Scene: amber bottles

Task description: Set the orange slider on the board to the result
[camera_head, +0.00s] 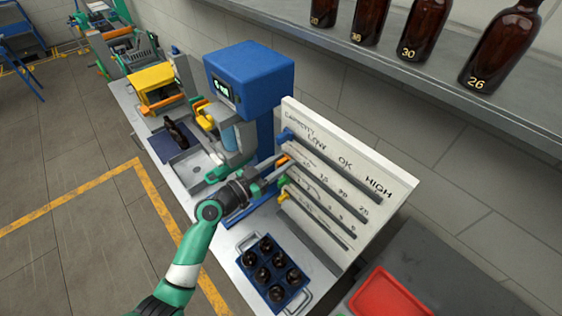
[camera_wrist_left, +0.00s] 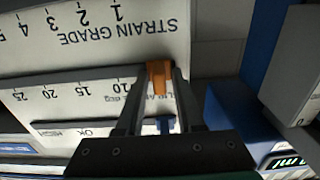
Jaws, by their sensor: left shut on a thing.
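The white board (camera_head: 345,140) stands upright on the bench with several slotted scales. The orange slider (camera_head: 282,160) sits at the left end of its slot, on the scale marked 10 to 25. In the left wrist view the orange slider (camera_wrist_left: 158,80) is between my fingers, beyond the 10 mark at the low end. My left gripper (camera_head: 279,169) is shut on the orange slider. My right gripper is not in view.
A blue slider (camera_head: 285,135) is above, and green (camera_head: 283,181) and yellow (camera_head: 283,197) sliders are below. A blue machine (camera_head: 250,75) stands behind. A bottle tray (camera_head: 270,268) sits in front; a red tray (camera_head: 388,295) is at right. Numbered bottles (camera_head: 415,30) stand on the shelf.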

